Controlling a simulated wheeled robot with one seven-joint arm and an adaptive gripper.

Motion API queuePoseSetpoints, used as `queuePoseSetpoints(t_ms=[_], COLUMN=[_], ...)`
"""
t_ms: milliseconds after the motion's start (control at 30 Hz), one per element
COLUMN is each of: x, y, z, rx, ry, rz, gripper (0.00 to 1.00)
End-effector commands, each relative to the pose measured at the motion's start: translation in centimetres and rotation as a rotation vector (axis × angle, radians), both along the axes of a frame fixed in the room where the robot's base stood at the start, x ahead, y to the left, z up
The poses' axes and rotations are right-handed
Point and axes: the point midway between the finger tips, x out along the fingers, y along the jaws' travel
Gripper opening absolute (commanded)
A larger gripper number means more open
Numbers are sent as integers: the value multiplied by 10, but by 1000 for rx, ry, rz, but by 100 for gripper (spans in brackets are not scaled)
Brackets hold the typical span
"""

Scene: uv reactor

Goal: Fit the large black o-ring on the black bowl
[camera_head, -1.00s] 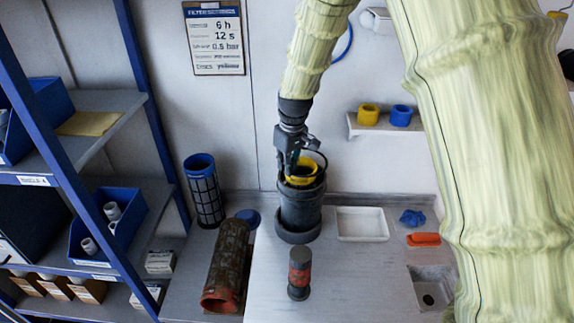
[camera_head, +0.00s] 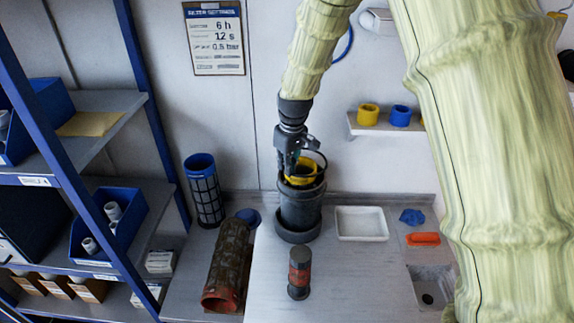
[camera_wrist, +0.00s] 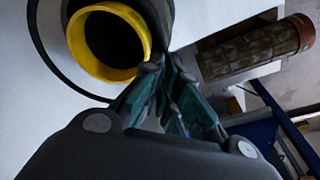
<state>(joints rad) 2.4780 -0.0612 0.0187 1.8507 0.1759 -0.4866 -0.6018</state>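The black bowl (camera_head: 299,212) stands upright on the bench near the wall, a dark cylinder with a yellow ring (camera_head: 302,175) in its open top. The wrist view also shows the yellow ring (camera_wrist: 143,32) and part of the bowl (camera_wrist: 159,16). My gripper (camera_head: 289,171) is at the left of the bowl's top. Its fingers (camera_wrist: 176,98) are close together, apparently pinching the edge of the large thin black o-ring (camera_head: 326,160). The o-ring slants up to the right above the bowl's mouth and arcs around the yellow ring in the wrist view (camera_wrist: 43,58). The pinched part is hidden.
A dark cylinder with a red band (camera_head: 299,273) stands in front of the bowl. A brown-caked cartridge (camera_head: 228,266) lies left, with a blue-topped mesh cylinder (camera_head: 204,193) behind it. A white tray (camera_head: 362,238) is right of the bowl. A blue-framed shelf (camera_head: 75,165) stands far left.

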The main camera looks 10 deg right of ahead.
Motion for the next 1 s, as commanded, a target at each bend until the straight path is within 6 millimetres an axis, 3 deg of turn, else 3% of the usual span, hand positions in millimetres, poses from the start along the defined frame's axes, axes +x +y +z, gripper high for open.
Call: queuePoseSetpoints(t_ms=[1000], x=[0], y=[0], z=[-9], rx=[0], ry=[0], rz=[0], gripper=[0])
